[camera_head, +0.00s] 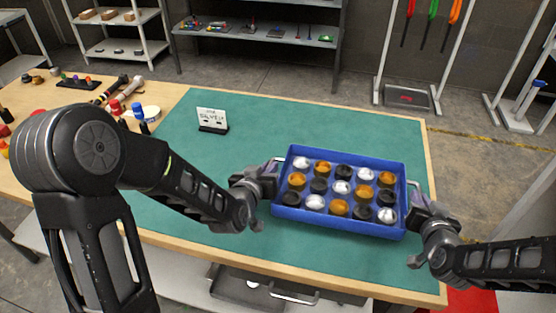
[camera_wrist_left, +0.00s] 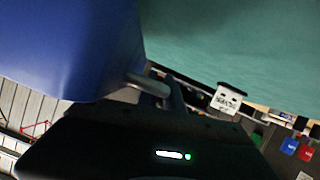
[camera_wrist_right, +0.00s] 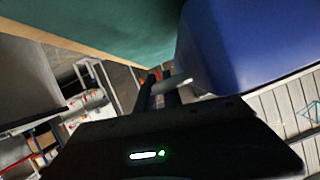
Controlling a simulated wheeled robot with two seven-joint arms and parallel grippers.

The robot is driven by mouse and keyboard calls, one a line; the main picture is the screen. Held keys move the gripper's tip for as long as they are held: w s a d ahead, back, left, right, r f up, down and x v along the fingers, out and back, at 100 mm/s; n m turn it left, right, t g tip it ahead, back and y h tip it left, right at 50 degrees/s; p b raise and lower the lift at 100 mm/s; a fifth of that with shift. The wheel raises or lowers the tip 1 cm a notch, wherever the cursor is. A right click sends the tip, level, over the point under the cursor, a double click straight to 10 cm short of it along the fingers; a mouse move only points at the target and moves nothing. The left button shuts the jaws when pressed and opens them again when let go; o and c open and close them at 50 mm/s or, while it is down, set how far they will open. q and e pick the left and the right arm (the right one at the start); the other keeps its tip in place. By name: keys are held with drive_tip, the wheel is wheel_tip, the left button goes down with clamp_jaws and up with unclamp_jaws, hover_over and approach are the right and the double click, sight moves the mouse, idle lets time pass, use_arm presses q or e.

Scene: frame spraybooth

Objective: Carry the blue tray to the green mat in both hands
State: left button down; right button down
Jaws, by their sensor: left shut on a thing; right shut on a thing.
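The blue tray (camera_head: 345,232) holds several white, orange and black round pieces in rows. It is over the right part of the green mat (camera_head: 190,225) on the wooden table; I cannot tell whether it touches the mat. My left gripper (camera_head: 272,172) is shut on the tray's left handle. The handle (camera_wrist_left: 150,84) and the tray's blue side (camera_wrist_left: 65,45) show in the left wrist view. My right gripper (camera_head: 416,194) is shut on the right handle. That handle (camera_wrist_right: 172,84) and the tray side (camera_wrist_right: 245,45) show in the right wrist view.
A small white sign (camera_head: 212,118) stands on the mat, left of and behind the tray. Bottles, tape and tools (camera_head: 125,95) crowd the table's left end. Shelves (camera_head: 265,35) stand behind.

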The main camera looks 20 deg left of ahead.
use_arm(q)
drive_tip(key=shift+r, duration=0.1)
use_arm(e)
drive_tip(key=shift+w, duration=0.1)
